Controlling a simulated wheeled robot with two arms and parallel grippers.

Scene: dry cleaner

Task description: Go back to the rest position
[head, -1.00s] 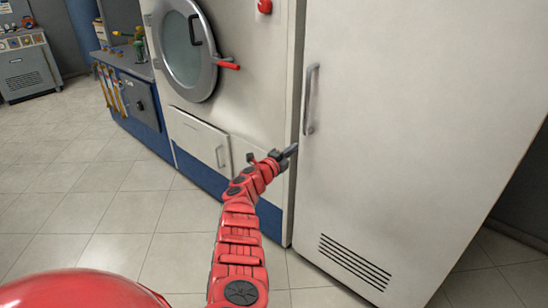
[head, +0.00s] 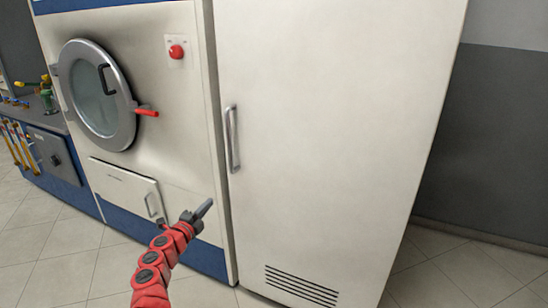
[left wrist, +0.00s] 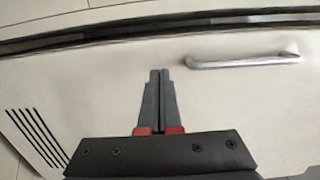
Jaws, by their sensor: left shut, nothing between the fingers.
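My left gripper (head: 204,208) is at the lower middle of the head view, in front of the dry-cleaning machine and near the lower left side of the tall white cabinet door. In the left wrist view its two grey fingers (left wrist: 160,75) lie together, shut with nothing between them. The red left arm reaches up from the bottom edge of the head view. My right gripper does not show in any current frame.
The white cabinet (head: 330,120) with its closed door, handle (head: 232,140) and vent slots (head: 300,285) stands close ahead. The machine (head: 160,90) has a round door (head: 95,95) with a red handle. A blue workbench (head: 50,155) stands left. Tiled floor (head: 40,270) is clear at lower left.

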